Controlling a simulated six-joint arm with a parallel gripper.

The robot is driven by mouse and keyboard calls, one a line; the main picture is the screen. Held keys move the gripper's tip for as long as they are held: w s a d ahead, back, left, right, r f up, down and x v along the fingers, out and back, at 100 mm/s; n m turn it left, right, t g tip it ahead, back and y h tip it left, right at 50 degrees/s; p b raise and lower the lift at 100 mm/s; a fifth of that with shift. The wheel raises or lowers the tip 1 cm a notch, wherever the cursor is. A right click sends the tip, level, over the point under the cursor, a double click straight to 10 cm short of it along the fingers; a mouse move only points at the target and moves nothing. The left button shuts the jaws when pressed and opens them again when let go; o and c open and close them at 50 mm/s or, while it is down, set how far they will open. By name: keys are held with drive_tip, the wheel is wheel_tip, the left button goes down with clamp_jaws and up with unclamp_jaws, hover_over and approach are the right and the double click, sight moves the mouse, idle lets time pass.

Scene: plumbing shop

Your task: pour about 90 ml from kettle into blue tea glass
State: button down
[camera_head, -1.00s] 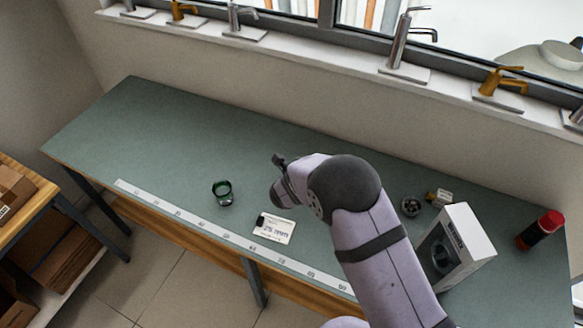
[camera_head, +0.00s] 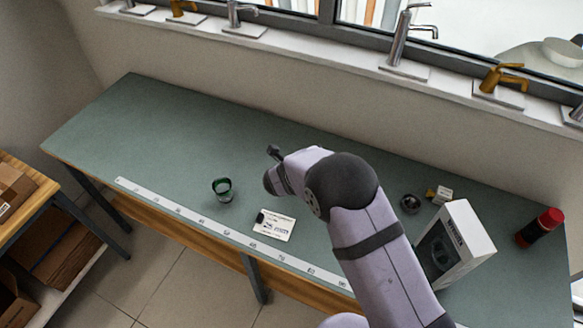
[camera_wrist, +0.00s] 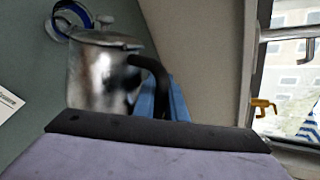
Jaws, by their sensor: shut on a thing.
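The kettle (camera_wrist: 98,75) is a shiny metal pot with a lid and a black curved handle (camera_wrist: 172,88); it fills the upper left of the wrist view. My gripper (camera_wrist: 150,103) shows pale blue parts at the handle and is shut on it. The kettle is hidden behind my arm in the head view. A round glass with a blue rim (camera_wrist: 62,26) shows just beyond the kettle, partly covered by it. In the head view a small dark green glass (camera_head: 222,190) stands left of my arm. I cannot tell whether both are the same glass. No stream is visible.
A white label card (camera_head: 273,225) and a long ruler strip (camera_head: 190,215) lie along the bench front. A white box (camera_head: 462,250), a small dark round part (camera_head: 410,204) and a red-black bottle (camera_head: 540,228) stand right. The bench's left part (camera_head: 140,125) is clear.

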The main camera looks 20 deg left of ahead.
drive_tip(key=shift+w+a+r, duration=0.15)
drive_tip(key=shift+a+r, duration=0.15)
idle(0.5)
drive_tip(key=shift+w+a+r+n+g+h, duration=0.2)
drive_tip(key=shift+w+a+r+n+h, duration=0.1)
drive_tip(key=shift+a, duration=0.25)
drive_tip(key=shift+w+a+r+n+g+h, duration=0.2)
drive_tip(key=shift+w+a+n+h, duration=0.1)
drive_tip(key=shift+a, duration=0.25)
idle(0.6)
drive_tip(key=d, duration=0.1)
drive_tip(key=s+d+f+m+y, duration=0.1)
drive_tip(key=shift+s+d+f+t, duration=0.15)
drive_tip(key=shift+s+d+t, duration=0.05)
drive_tip(key=shift+d+t, duration=0.15)
drive_tip(key=shift+d, duration=0.15)
drive_tip(key=shift+f, duration=0.1)
